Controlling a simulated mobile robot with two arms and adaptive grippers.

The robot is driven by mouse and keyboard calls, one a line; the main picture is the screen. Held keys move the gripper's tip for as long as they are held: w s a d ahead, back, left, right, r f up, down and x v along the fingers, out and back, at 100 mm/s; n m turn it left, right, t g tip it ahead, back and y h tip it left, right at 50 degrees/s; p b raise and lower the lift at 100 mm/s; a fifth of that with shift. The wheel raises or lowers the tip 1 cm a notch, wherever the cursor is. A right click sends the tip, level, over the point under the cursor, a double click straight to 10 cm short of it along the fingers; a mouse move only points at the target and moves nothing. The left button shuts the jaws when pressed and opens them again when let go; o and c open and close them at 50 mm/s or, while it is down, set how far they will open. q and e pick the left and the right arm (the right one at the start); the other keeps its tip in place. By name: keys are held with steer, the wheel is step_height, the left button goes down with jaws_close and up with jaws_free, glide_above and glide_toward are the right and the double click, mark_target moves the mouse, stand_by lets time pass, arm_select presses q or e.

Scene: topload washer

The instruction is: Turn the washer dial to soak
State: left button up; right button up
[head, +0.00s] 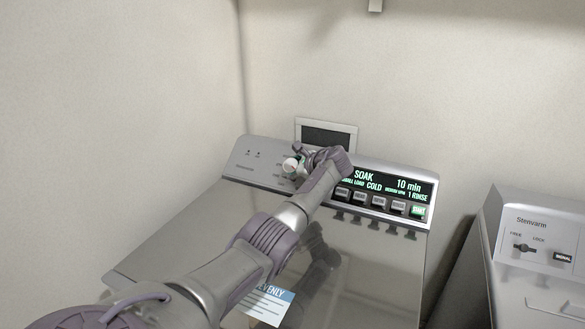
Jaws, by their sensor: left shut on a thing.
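The washer (185,225) has a grey lid and a raised control panel at its back. The round dial (290,165) is on the left half of the panel, pale with a green mark beside it. My left gripper (296,160) is at the dial and shut on it; the arm and wrist hide part of the dial and the panel behind. The panel's display (405,187) reads SOAK, with COLD, 10 min and 1 RINSE. My right gripper is not in view.
Several buttons (378,201) and a green START button (418,211) sit below the display. A second Stenvarm machine (540,240) stands at the right. A dark framed wall panel (327,136) is behind the washer.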

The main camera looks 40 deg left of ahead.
arm_select(q)
steer(key=o, duration=1.2)
steer(key=shift+a, duration=0.1)
steer(key=v, duration=1.2)
steer(key=shift+s, duration=0.1)
